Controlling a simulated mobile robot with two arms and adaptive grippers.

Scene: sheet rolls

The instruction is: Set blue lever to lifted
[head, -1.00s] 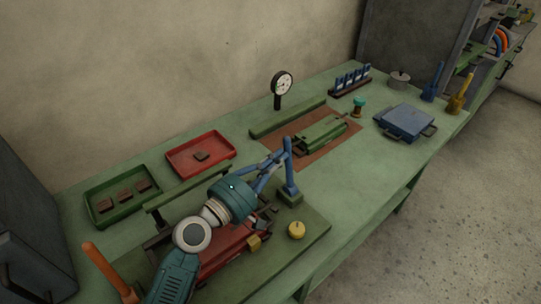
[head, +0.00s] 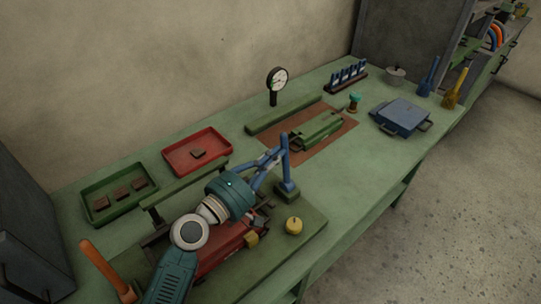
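A blue lever (head: 285,165) stands nearly upright on a small dark green base, on the near green board. My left gripper (head: 276,157) has a teal body and blue-grey fingers. Its fingertips are at the upper part of the blue lever, on its left side. They seem to touch it, but I cannot tell whether they are closed around it. My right gripper is not in view.
A red machine part (head: 222,250) and a yellow knob (head: 294,225) are on the near board. An orange handle (head: 100,262) leans at the left. Red (head: 174,163) and green (head: 90,207) trays lie behind.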

